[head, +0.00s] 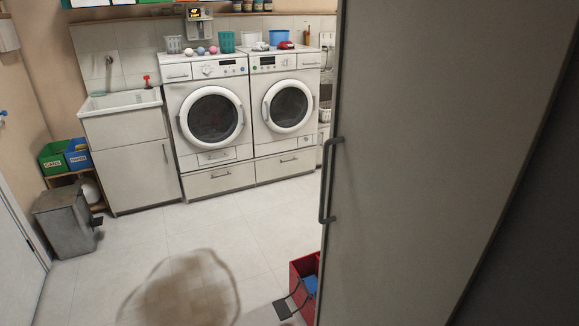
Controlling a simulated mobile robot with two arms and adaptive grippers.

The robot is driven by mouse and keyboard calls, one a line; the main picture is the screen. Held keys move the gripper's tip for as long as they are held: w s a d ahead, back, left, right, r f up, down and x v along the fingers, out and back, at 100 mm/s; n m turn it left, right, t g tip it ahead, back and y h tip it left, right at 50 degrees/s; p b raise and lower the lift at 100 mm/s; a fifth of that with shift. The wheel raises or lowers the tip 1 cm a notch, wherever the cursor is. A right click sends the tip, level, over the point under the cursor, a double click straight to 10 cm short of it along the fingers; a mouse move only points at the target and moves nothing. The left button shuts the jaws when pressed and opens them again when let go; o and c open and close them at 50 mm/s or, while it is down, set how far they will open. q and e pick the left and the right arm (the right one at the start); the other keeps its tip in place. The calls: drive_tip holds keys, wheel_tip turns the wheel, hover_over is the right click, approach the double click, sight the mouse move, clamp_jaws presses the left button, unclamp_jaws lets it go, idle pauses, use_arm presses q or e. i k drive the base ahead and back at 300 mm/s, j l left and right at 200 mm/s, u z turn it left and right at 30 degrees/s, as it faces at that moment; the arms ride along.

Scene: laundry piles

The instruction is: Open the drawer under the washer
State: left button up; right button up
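Two white front-loading machines stand side by side against the far wall: a left machine (209,118) and a right machine (286,104). I cannot tell from their looks which one is the washer. Under the left machine is a shut drawer (200,187) with a horizontal bar handle (221,176). Under the right machine is another shut drawer (270,172) with a similar handle (289,160). Both drawer fronts sit low, near the floor, and are unobstructed in view. Neither of my grippers is in view.
A tall grey cabinet door (430,160) fills the near right. A red box (303,270) is partly hidden behind its edge. A sink cabinet (129,160), green bin (53,158), blue bin (78,154) and grey pedal bin (66,220) stand left. Floor before the drawers is clear.

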sight(280, 165)
drive_tip(key=u, duration=1.3)
drive_tip(key=i+z, duration=0.15)
drive_tip(key=i, duration=0.7)
drive_tip(key=i+j+z, duration=0.15)
drive_tip(key=i, duration=0.7)
drive_tip(key=i+z, duration=0.15)
drive_tip(key=i, duration=0.4)
drive_tip(key=i+j+z, duration=0.15)
drive_tip(key=i, duration=0.35)
drive_tip(key=i+j+z, duration=0.15)
drive_tip(key=i, duration=0.4)
drive_tip(key=i+j+z, duration=0.2)
drive_tip(key=i, duration=0.3)
drive_tip(key=i+l+z, duration=0.3)
drive_tip(key=z, duration=0.15)
drive_tip(key=i+l+z, duration=0.15)
drive_tip(key=i+z, duration=0.7)
drive_tip(key=i+j+z, duration=0.2)
drive_tip(key=i+z, duration=0.25)
drive_tip(key=i+j+z, duration=0.4)
drive_tip(key=i+l, duration=0.1)
